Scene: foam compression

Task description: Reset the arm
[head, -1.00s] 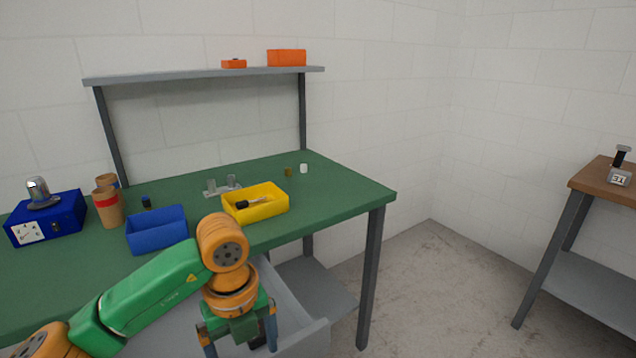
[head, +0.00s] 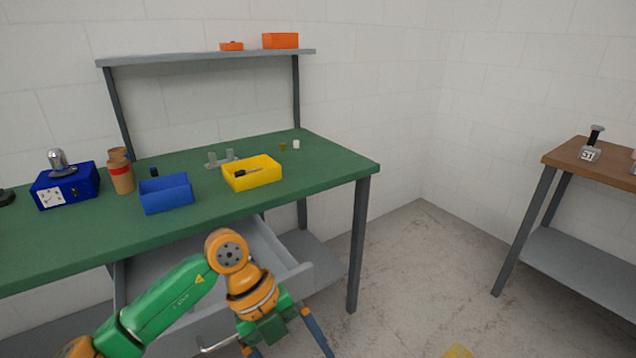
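My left arm comes in from the lower left, green and orange. Its gripper (head: 287,345) points down in front of the open grey drawer (head: 290,277) under the green table. Its two blue-grey fingers are spread wide, with nothing seen between them. The fingertips run to the bottom edge of the picture. My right gripper is not in view.
The green table (head: 90,235) holds a blue bin (head: 166,195), a yellow bin (head: 252,175) with a dark tool, a brown container (head: 121,172) and a blue box (head: 66,187). The drawer juts out beneath.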

